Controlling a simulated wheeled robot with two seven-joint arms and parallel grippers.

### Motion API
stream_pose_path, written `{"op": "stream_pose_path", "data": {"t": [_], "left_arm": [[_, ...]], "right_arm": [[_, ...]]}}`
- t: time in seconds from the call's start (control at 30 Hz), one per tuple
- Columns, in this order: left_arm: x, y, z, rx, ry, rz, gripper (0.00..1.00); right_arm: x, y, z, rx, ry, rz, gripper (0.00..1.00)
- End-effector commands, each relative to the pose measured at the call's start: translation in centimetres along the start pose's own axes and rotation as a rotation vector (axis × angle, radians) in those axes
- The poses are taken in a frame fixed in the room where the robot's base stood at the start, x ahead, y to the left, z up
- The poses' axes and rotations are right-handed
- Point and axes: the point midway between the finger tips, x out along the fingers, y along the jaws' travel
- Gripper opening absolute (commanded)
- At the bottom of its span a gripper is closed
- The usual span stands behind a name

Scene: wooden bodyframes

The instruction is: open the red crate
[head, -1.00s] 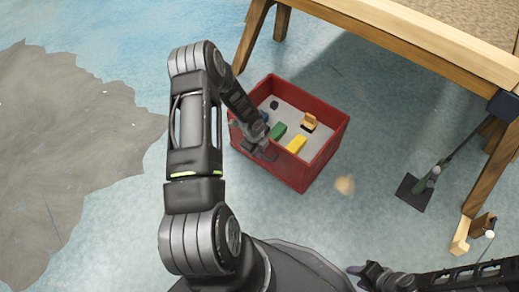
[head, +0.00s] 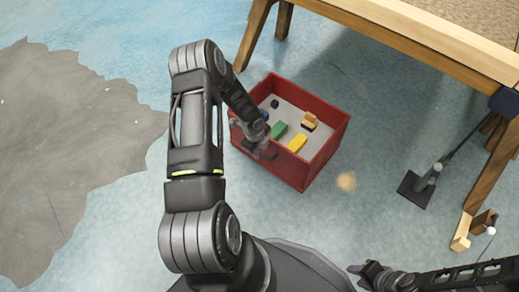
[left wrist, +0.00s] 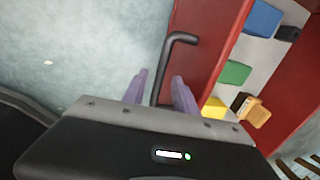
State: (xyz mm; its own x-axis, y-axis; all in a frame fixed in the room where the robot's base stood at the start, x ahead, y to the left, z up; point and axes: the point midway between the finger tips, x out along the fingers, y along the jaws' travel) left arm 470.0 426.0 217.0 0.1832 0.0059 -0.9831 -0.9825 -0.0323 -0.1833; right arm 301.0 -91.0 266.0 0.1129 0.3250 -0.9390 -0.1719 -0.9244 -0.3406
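The red crate (head: 325,150) stands on the floor, open at the top, with blocks in it. In the left wrist view its red wall (left wrist: 208,45) carries a dark bent bar handle (left wrist: 172,58). My left gripper (head: 266,154) is at the crate's near left wall in the head view. In the left wrist view its two purple fingers (left wrist: 160,93) stand apart, with the handle's lower part between them. A gap shows beside the bar, so the fingers look open around it. My right gripper (head: 362,273) is at the bottom of the head view, away from the crate; its opening is unclear.
A green block (head: 278,130), a yellow block (head: 297,143) and a wooden brush-like piece (head: 309,121) lie in the crate. A wooden table (head: 400,45) stands behind it. A dark-based tool (head: 414,190) is on the right. Floor left of the crate is clear.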

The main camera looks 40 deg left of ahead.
Motion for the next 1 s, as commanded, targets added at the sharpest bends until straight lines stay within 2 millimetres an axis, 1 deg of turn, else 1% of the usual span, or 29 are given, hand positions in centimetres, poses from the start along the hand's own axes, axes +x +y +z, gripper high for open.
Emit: {"op": "stream_pose_path", "data": {"t": [0.13, 0.23, 0.5, 0.63, 0.73, 1.0], "left_arm": [[-0.4, -0.1, 0.0, 0.0, -0.001, -0.001, 0.34], [-1.4, -0.1, 0.1, 0.0, -0.001, -0.002, 0.34], [-5.8, -0.1, 0.1, 0.0, -0.001, 0.0, 0.34], [-7.3, 0.0, 0.1, 0.0, -0.001, 0.0, 0.34], [-7.8, 0.0, 0.0, 0.0, 0.0, 0.0, 0.34], [-7.8, 0.0, 0.0, 0.0, 0.0, 0.0, 0.34]], "right_arm": [[-0.2, -0.1, 0.0, 0.0, -0.001, 0.0, 0.36], [-0.7, -0.2, 0.1, 0.0, -0.003, 0.0, 0.36], [-2.5, -0.9, 0.3, -0.003, -0.013, -0.002, 0.36], [-2.9, -1.2, 0.5, -0.005, -0.017, -0.004, 0.36], [-3.0, -1.3, 0.6, -0.007, -0.019, -0.005, 0.36], [-3.0, -1.3, 0.6, -0.007, -0.019, -0.005, 0.36]]}}
